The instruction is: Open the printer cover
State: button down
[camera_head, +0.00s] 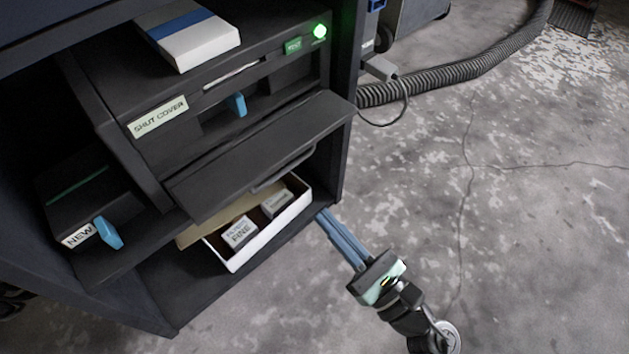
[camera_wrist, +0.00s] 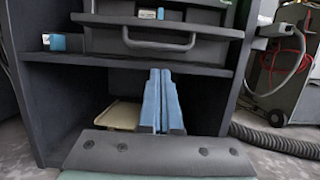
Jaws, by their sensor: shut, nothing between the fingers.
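The dark printer (camera_head: 195,90) sits in a dark cabinet and bears a label reading "SHUT COVER" (camera_head: 158,117). Its cover (camera_head: 262,155) is a dark front panel that sticks out below a recess with a blue tab (camera_head: 236,104), so it looks lowered. A bar handle on the cover shows in the wrist view (camera_wrist: 160,46) and partly in the head view. My gripper (camera_head: 323,214) has blue fingers, shut and empty. It is below and in front of the cover, near the cabinet's lower right edge, apart from the handle. The fingertips (camera_wrist: 160,74) point toward the cabinet.
A white tray (camera_head: 233,266) with small boxes stands on the lower shelf. A cartridge labelled "NEW" with a blue tab (camera_head: 107,233) lies at left. A white and blue box (camera_head: 188,36) is on top. A green lamp (camera_head: 320,31) glows. A grey hose (camera_head: 455,72) crosses the floor at right.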

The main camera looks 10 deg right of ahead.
aim_at(273, 155)
jog(key=b+x, duration=0.3)
jog(key=x, duration=0.6)
jog(key=shift+w+a, duration=0.25)
jog(key=shift+a, duration=0.05)
jog(key=shift+r, duration=0.1)
jog(key=p, duration=0.1)
jog(key=r+p, duration=0.1)
jog(key=p, duration=0.1)
jog(key=shift+s+d+r+g+h, duration=0.15)
jog(key=shift+s+d+g+h, duration=0.1)
jog(key=shift+s+g+h, duration=0.05)
jog(key=shift+s, duration=0.1)
